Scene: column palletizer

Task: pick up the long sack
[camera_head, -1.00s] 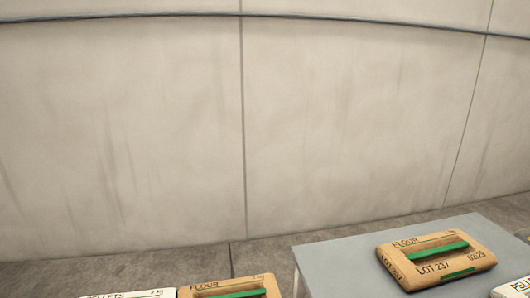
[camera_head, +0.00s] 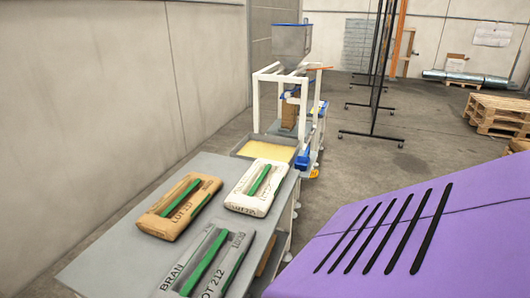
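Three sacks lie flat on a grey table (camera_head: 110,243) in the head view. A tan flour sack (camera_head: 167,213) with a green stripe is at the left. A white sack (camera_head: 245,200) with a green stripe lies to its right. A grey sack (camera_head: 232,250) marked BRAN and LOT 212 is nearest, and its lower end is cut off by the picture's bottom edge. It looks the longest of the three, though its full length is hidden. Neither of my grippers is in view.
A yellow-filled grey tray (camera_head: 268,150) sits beyond the white sack. Behind it stands a white frame with a grey hopper (camera_head: 291,42). A wall (camera_head: 120,90) runs along the left.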

